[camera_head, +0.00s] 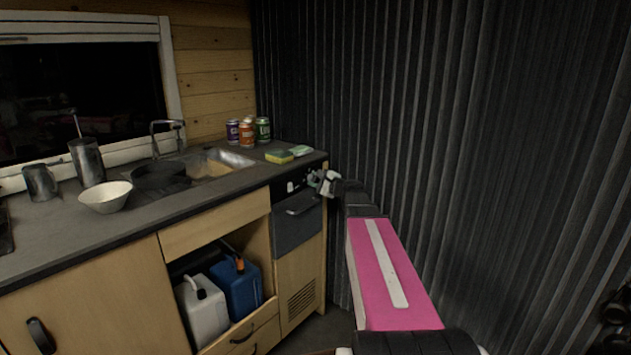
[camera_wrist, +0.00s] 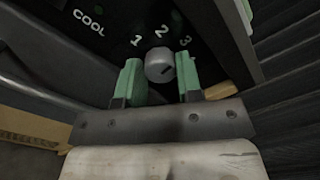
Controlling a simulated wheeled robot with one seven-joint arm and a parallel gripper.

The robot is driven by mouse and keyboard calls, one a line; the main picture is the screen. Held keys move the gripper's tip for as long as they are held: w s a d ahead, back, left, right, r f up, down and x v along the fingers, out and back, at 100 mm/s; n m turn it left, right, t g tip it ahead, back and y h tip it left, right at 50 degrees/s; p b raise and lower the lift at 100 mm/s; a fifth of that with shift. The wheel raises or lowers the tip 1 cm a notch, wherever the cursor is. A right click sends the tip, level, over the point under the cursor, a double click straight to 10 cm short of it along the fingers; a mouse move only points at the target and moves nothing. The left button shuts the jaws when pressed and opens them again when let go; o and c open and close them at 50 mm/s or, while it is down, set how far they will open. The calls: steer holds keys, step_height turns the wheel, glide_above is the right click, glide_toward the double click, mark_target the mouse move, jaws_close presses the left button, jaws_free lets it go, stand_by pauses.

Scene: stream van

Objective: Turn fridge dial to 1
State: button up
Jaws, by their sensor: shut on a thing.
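The fridge dial (camera_wrist: 159,67) is a small round grey knob on a black panel, with the white numbers 1, 2 and 3 above it and the word COOL to the left. A short dark mark on its face lies toward the lower right. My gripper (camera_wrist: 158,73) has its two green fingers on either side of the dial and is shut on it. In the head view, my gripper (camera_head: 318,180) is at the top of the dark fridge front (camera_head: 297,222), near the counter's right end. The dial is hard to make out there.
The counter (camera_head: 225,190) overhangs just above the fridge. A sponge (camera_head: 279,156) and several cans (camera_head: 247,132) stand near its right end, by the sink (camera_head: 218,162). A dark corrugated wall (camera_head: 480,130) stands close on the right. Jugs (camera_head: 238,285) sit in the open cabinet.

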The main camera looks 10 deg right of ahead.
steer(key=n, duration=0.4)
steer(key=shift+f+n, duration=0.1)
steer(key=shift+n, duration=0.2)
steer(key=n, duration=0.3)
steer(key=shift+n, duration=0.3)
steer(key=n, duration=0.4)
steer(key=shift+f, duration=0.15)
steer(key=shift+n, duration=2.2)
steer(key=o, duration=0.9)
steer(key=shift+o, duration=0.2)
steer(key=v, duration=1.1)
